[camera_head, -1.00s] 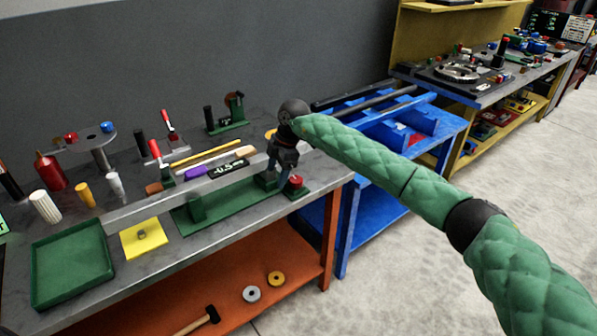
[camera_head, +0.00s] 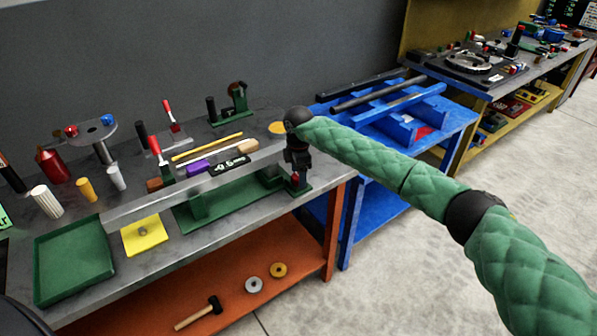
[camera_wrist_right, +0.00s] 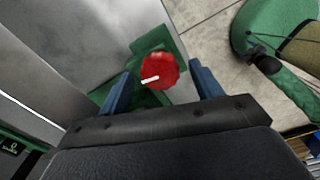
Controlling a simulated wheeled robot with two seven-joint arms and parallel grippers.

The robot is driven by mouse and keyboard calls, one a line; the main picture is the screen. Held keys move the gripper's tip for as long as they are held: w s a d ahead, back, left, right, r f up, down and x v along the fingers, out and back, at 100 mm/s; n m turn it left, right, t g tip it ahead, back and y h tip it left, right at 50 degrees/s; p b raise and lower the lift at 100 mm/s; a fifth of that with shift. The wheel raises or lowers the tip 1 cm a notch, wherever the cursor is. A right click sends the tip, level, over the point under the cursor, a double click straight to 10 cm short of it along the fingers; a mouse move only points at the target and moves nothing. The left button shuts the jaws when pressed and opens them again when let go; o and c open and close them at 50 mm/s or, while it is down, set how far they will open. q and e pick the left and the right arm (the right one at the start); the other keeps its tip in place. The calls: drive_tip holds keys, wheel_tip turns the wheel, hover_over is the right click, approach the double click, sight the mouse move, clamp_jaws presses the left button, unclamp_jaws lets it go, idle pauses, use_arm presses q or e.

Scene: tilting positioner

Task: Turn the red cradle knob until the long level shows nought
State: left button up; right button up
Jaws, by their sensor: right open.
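The red cradle knob (camera_head: 295,178) is at the right end of the green cradle (camera_head: 235,198), partly hidden by my right gripper (camera_head: 297,183). In the right wrist view the knob (camera_wrist_right: 160,70) has a white mark and sits between the two blue fingers of my right gripper (camera_wrist_right: 163,86). The fingers are open, with a gap visible on each side of the knob. A long grey metal bar (camera_head: 150,201) lies along the cradle. The long level's black display (camera_head: 229,166) on it seems to read -0.5 mm. My left gripper is out of view.
A green tray (camera_head: 75,262) and a yellow pad (camera_head: 144,236) lie at the bench's front left. Several tools and bottles stand behind the bar. A blue stand (camera_head: 400,130) is right of the bench. A hammer (camera_head: 199,313) lies on the orange lower shelf.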

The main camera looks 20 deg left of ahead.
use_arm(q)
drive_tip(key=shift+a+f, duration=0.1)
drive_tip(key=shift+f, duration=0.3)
use_arm(e)
drive_tip(key=shift+f, duration=0.5)
drive_tip(key=c, duration=1)
